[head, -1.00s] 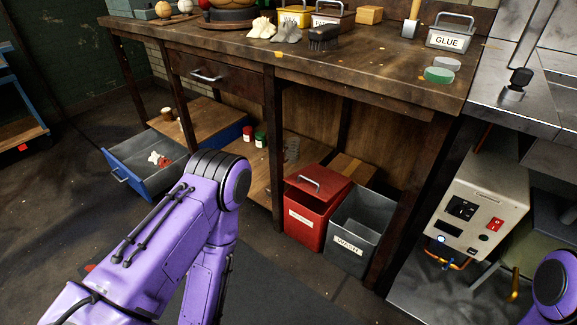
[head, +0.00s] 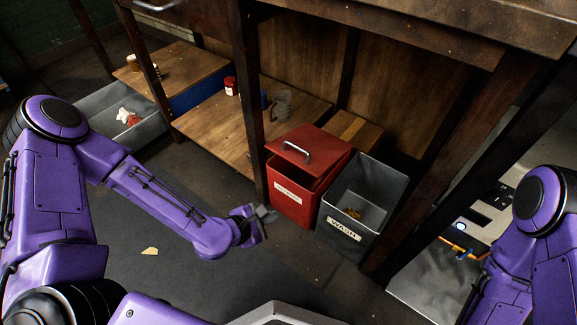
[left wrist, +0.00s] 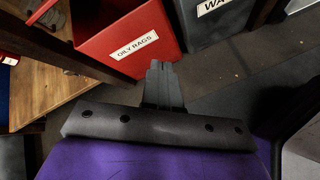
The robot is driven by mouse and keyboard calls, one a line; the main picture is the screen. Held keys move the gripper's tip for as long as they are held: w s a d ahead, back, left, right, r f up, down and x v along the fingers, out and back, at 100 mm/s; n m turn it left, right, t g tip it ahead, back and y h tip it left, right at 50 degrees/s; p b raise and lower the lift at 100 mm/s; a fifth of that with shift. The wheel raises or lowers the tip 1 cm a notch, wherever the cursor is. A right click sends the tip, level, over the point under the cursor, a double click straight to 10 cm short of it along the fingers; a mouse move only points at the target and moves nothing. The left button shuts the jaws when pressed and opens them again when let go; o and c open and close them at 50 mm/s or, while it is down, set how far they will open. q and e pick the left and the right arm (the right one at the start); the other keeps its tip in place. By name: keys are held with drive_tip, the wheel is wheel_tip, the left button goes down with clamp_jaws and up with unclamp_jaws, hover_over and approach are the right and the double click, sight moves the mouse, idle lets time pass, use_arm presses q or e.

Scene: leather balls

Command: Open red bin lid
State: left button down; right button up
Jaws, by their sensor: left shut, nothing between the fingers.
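The red bin (head: 290,200) stands on the floor under the workbench, labelled "OILY RAGS" in the left wrist view (left wrist: 120,40). Its red lid (head: 325,150) has a metal handle (head: 295,153) on top. My left gripper (head: 268,214) is shut and empty, low in front of the bin's left side and below the lid. Its fingers (left wrist: 163,85) point towards the bin in the left wrist view. My right gripper is out of view.
A bench leg (head: 250,120) rises by the red bin's left side. A wooden shelf (head: 215,130) lies to the left. The floor in front is mostly clear.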

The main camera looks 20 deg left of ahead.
sight(294, 146)
use_arm(q)
drive_tip(key=w+a+r+n+t+h+b, duration=0.1)
drive_tip(key=w+a+r+n+t+b, duration=0.25)
drive_tip(key=w+r+n+t, duration=0.4)
drive_tip(key=shift+g, duration=0.95)
drive_tip(key=b+x, duration=0.1)
drive_tip(key=x, duration=0.2)
drive_tip(key=b+x, duration=0.1)
drive_tip(key=x, duration=0.3)
drive_tip(key=r+b+x, duration=0.1)
drive_tip(key=x, duration=0.2)
drive_tip(key=shift+w+a, duration=0.1)
drive_tip(key=shift+w, duration=0.45)
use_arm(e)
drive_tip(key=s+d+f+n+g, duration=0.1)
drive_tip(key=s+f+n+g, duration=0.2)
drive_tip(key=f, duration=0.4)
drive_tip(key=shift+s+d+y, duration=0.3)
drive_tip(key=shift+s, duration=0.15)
use_arm(q)
drive_tip(key=shift+w+r, duration=0.1)
drive_tip(key=shift+r, duration=0.05)
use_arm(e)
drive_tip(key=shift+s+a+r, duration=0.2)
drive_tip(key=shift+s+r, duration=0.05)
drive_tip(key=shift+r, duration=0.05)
